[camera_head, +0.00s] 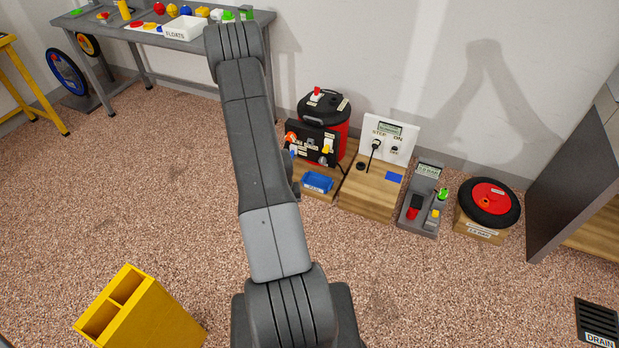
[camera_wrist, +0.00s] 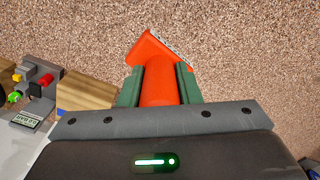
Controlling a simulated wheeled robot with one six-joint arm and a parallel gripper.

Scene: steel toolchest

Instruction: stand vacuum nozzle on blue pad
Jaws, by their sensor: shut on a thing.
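The orange-red vacuum nozzle (camera_wrist: 158,60) is between the green fingers of my gripper (camera_wrist: 158,86) in the wrist view. My gripper is shut on its tube, and its wider angled head points away from the gripper, toward the top of the picture. Carpet shows behind it. The flat blue pad (camera_head: 394,177) lies on top of a wooden block in front of a white switch panel in the head view. It is clear of the nozzle in that view. My gripper cannot be made out in the head view, where my arm covers the middle.
A red and black vacuum (camera_head: 327,118) stands left of the white panel (camera_head: 387,139). A blue tray-like thing (camera_head: 317,182) sits in front of it. A grey device (camera_head: 422,202) and a round reel (camera_head: 488,203) stand to the right. Open carpet lies in front.

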